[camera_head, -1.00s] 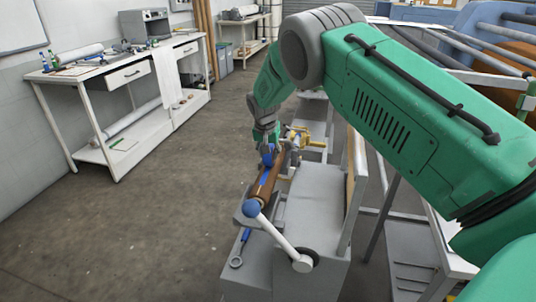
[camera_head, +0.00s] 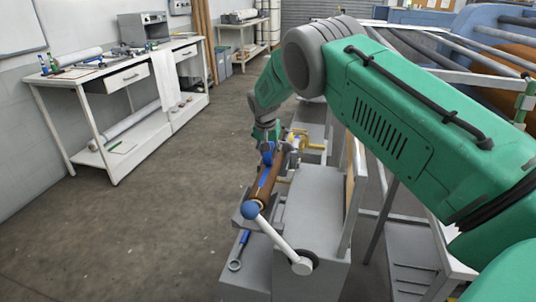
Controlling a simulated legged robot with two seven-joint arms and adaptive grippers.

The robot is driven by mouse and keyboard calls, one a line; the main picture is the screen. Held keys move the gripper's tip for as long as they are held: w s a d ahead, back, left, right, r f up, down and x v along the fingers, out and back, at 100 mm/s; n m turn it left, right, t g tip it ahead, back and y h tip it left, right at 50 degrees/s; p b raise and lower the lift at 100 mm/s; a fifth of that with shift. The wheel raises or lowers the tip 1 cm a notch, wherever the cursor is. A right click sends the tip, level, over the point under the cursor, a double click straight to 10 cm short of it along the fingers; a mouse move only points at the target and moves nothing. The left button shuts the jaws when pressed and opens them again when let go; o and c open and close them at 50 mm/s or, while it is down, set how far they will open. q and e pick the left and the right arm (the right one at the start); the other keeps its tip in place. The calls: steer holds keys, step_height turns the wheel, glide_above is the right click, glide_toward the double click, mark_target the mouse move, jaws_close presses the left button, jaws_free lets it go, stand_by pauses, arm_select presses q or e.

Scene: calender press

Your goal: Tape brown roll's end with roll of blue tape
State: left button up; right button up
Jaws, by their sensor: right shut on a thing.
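The brown roll (camera_head: 258,198) lies along the top of a grey stand, pointing away from me. A strip of blue (camera_head: 264,176) shows along its upper surface. My right gripper (camera_head: 267,156) is over the far part of the roll, small and partly merged with it in the picture. It is shut on a blue thing, which appears to be the roll of blue tape (camera_head: 267,158). The gripper's fingers hide part of the tape and the roll's far end. My left gripper is not in view.
Yellow fittings (camera_head: 300,142) sit just beyond the roll. A white workbench (camera_head: 95,72) stands at left, with open floor between.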

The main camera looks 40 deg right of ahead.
steer(key=shift+w+d+f, duration=0.15)
steer(key=shift+d, duration=0.2)
steer(key=shift+w+d+b, duration=0.25)
steer(key=shift+b, duration=0.15)
stand_by(0.4)
steer(key=shift+w+r+p, duration=0.1)
steer(key=shift+r+p, duration=0.65)
steer(key=shift+r, duration=0.2)
steer(key=shift+r+p, duration=1.4)
steer(key=shift+r, duration=0.8)
steer(key=shift+f, duration=0.1)
